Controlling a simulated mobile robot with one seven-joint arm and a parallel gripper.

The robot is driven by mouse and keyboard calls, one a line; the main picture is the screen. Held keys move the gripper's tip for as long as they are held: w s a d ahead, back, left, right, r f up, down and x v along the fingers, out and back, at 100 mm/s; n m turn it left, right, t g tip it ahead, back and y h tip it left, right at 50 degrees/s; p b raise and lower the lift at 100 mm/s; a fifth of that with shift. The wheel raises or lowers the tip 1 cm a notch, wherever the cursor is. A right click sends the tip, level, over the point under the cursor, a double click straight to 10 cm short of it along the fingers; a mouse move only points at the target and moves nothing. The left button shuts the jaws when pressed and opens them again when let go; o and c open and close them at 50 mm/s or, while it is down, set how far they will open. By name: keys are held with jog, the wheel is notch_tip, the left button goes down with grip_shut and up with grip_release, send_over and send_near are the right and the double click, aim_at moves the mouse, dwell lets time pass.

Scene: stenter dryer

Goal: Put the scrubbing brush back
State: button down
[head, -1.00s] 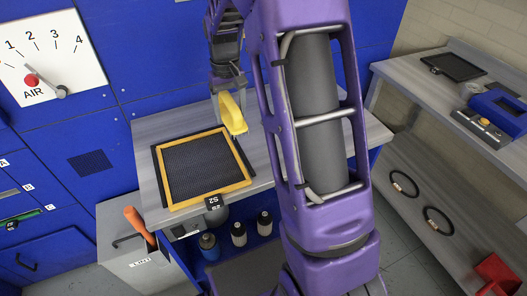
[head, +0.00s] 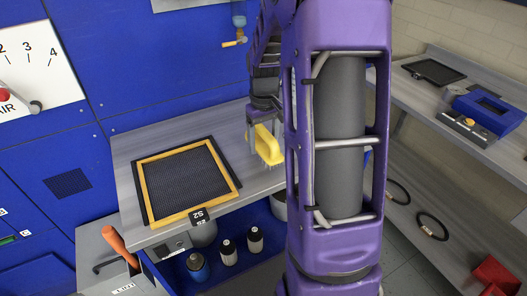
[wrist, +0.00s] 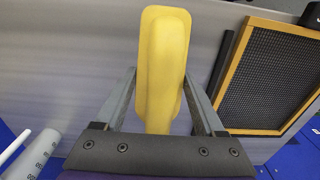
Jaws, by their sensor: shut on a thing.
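The scrubbing brush (head: 268,146) is yellow with pale bristles underneath. My gripper (head: 262,128) is shut on it and holds it over the grey bench (head: 150,148), to the right of the yellow-framed mesh screen (head: 145,190). In the wrist view the brush (wrist: 163,60) stands up between the two fingers (wrist: 160,105), its yellow body facing the camera. The mesh screen's frame (wrist: 232,75) shows at the right there. I cannot tell how high the brush is above the bench. My purple arm hides the bench's right part.
Several bottles (head: 228,251) stand on a shelf below the bench. An orange handle (head: 119,246) rises at the lower left. A second bench (head: 410,95) with a dark tray (head: 433,71) and a blue device (head: 490,112) is at the right.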

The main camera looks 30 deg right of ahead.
aim_at(264, 144)
jog(key=shift+f, duration=1.55)
jog(key=shift+f, duration=0.1)
jog(key=shift+f+b, duration=0.15)
jog(key=shift+b, duration=0.15)
grip_release()
notch_tip(264, 144, up, 12)
jog(key=shift+r+p, duration=0.25)
jog(key=shift+p, duration=0.7)
